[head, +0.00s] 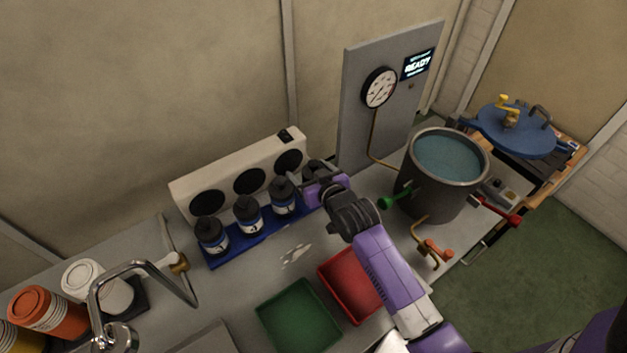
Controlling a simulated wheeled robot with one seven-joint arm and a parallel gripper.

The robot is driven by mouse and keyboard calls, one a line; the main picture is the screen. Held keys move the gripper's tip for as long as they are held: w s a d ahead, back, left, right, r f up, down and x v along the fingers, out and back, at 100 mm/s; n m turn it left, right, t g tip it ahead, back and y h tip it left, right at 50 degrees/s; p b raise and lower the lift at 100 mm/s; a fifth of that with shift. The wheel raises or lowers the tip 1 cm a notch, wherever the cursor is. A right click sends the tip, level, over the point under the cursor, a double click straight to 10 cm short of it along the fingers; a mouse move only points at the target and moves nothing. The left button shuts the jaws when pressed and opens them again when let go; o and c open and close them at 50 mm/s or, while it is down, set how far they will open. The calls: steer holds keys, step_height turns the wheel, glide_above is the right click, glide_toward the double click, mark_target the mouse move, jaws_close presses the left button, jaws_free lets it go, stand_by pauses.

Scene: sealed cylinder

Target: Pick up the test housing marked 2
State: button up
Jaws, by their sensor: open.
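Several dark test housings with white-and-blue label bands stand upright in a row in a blue rack (226,258). The leftmost housing (211,235) appears marked 1. The second housing from the left (248,214) has a mark too small to read surely; its place in the row fits 2. A third housing (283,195) stands to its right, and another (313,170) is partly hidden behind my gripper. My gripper (297,181) is open at the right end of the row, close to the third and last housings and apart from the second. Its fingertips are small and partly unclear.
A white unit with round black openings (249,181) stands behind the rack. A green tray (299,314) and red tray (350,284) lie in front. A water-filled pot (446,158) with coloured valves is at right. A faucet (140,268) and tubs (98,286) are at left.

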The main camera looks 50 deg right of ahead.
jaws_close()
steer(key=shift+r, duration=0.1)
stand_by(0.4)
